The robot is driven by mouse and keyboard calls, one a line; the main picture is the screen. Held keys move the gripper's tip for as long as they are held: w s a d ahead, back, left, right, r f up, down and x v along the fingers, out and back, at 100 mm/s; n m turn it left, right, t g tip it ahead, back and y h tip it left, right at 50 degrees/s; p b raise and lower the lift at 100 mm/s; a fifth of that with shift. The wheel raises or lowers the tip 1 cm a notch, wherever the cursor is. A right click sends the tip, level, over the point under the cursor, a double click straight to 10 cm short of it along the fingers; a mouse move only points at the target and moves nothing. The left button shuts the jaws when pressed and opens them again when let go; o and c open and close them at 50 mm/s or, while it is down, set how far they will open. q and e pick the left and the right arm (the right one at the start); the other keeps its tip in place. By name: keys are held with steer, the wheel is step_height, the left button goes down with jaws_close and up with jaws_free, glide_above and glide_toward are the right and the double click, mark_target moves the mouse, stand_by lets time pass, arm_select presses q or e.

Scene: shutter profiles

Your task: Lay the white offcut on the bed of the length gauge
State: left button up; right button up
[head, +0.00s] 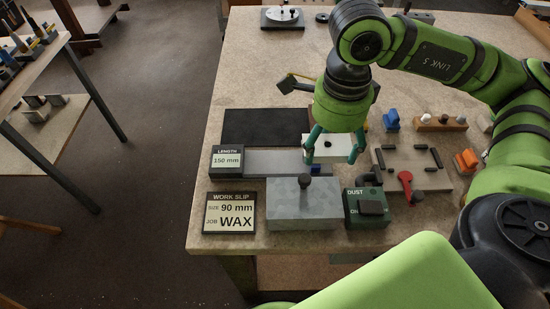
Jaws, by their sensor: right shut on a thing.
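My right gripper (335,151) comes in from the upper right, its teal fingers closed on the white offcut (333,146). The offcut lies level between the fingers, at the right end of the length gauge. The gauge has a grey bed (272,163), a display (227,160) reading 150 mm at its left end and a blue piece (316,169) near its right end. The bed between display and blue piece is bare. I cannot tell whether the offcut touches anything below. My left gripper is out of view.
A grey block with a knob (303,205), a work slip (230,213) reading 90 mm and WAX, and a green DUST switch box (368,208) stand in front. A dark mat (262,127) lies behind. A board with a red lever (406,181) is at right.

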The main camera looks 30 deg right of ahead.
steer(key=p, duration=0.3)
glide_above(275, 167)
step_height(275, 167, down, 6)
steer(key=shift+f, duration=0.2)
step_height(275, 167, down, 4)
steer(key=shift+r+p, duration=0.15)
steer(key=shift+p, duration=0.75)
steer(key=shift+f, duration=0.25)
steer(key=shift+f, duration=0.1)
steer(key=shift+f+b, duration=0.1)
steer(key=shift+b, duration=0.2)
steer(key=o, duration=1.1)
steer(key=shift+o, duration=0.2)
